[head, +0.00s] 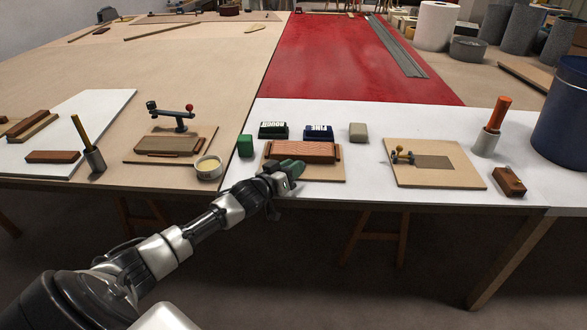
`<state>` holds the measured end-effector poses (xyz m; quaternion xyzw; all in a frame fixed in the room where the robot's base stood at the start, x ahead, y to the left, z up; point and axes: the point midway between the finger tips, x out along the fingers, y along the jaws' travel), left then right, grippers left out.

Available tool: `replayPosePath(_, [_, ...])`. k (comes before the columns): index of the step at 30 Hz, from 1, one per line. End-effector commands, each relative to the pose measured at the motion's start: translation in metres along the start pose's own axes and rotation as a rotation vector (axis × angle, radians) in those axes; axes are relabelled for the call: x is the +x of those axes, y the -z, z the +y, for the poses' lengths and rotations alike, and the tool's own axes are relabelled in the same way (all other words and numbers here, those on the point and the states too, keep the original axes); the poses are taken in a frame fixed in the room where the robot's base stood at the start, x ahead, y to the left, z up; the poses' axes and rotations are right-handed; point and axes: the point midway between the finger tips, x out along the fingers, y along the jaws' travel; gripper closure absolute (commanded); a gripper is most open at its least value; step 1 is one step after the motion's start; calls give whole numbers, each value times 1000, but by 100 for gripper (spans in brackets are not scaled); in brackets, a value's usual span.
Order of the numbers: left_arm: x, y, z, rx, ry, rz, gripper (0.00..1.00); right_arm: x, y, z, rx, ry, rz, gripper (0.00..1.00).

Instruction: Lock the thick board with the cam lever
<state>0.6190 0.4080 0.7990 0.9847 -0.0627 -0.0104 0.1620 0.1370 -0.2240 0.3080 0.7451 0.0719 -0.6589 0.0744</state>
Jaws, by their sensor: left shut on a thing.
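The cam lever (172,112), a dark arm with a red ball at its right end, stands on a wooden base (200,137) at left. A flat grey-brown board (165,145) and a thin reddish strip lie on that base in front of it. A thick reddish-brown board (305,151) lies on another wooden base (325,173) in the middle. I cannot tell which one is the task's thick board. My left gripper (281,178) is at the front edge of the middle base, shut on a green block (292,167). My right gripper is out of view.
A round tin (208,167) stands between the two bases. Blocks labelled ROUGH (273,130) and FINE (318,133) sit behind the middle board. A second green block (245,146) is left of it. Another fixture (440,165) and a blue drum (565,120) are at right.

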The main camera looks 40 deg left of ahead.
Motion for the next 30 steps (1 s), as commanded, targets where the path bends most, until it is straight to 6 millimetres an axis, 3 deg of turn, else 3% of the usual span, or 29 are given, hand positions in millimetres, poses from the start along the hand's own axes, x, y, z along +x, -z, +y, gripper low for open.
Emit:
replayPosePath(13, [0,-1,-1,1,-8,-5,100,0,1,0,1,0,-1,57])
replayPosePath(14, [0,-1,-1,0,-8,-5,71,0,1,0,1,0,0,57])
replayPosePath(18, [0,-1,-1,0,-8,-5,50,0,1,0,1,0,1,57])
replayPosePath(30, [-6,-1,-1,0,-7,-5,49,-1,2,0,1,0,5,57])
